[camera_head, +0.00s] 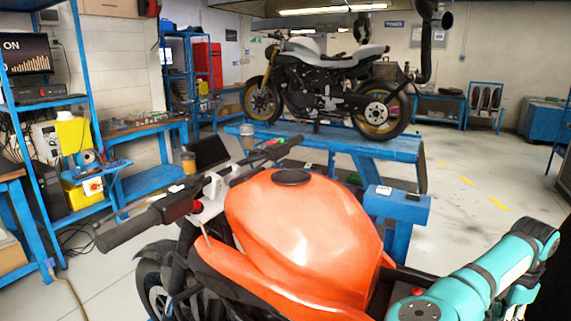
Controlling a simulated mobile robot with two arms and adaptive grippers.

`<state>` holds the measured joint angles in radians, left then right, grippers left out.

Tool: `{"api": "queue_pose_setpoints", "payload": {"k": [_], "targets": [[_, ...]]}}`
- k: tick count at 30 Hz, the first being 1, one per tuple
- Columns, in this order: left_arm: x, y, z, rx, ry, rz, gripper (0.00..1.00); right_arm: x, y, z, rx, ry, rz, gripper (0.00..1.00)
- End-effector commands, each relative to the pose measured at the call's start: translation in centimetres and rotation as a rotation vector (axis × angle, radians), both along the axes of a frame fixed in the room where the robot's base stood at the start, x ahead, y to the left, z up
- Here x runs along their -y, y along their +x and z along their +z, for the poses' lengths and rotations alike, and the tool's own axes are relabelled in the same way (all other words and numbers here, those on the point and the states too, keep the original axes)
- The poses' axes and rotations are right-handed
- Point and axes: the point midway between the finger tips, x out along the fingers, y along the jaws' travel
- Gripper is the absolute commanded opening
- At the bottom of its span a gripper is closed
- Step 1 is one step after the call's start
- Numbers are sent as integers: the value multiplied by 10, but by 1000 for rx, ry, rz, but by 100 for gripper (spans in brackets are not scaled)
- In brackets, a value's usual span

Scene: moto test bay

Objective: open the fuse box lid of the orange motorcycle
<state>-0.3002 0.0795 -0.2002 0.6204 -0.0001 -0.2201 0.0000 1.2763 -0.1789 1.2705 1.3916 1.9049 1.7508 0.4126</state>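The orange motorcycle (300,225) stands in the foreground, with its tank and black round filler cap (291,177) facing up. Its black handlebar grip (128,231) points to the left. I cannot make out a fuse box or its lid; the part of the motorcycle behind the tank is cut off by the bottom edge and partly covered by my teal and white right arm. That arm comes in from the lower right, close to the rear of the tank. No gripper fingers show for the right arm. My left arm and gripper are not in view.
A blue lift table (390,146) bears a second, grey motorcycle (320,83) behind. A blue post with a flat top (397,204) stands just right of the tank. Blue shelves (91,85) and a bench line the left wall. Open floor (480,215) lies to the right.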

Motion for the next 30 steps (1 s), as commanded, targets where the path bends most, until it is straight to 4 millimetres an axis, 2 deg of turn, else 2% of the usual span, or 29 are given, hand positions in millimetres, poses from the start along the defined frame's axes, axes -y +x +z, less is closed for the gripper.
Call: {"api": "queue_pose_setpoints", "payload": {"k": [30], "targets": [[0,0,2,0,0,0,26,-6,-11,9,0,0,0,0]]}}
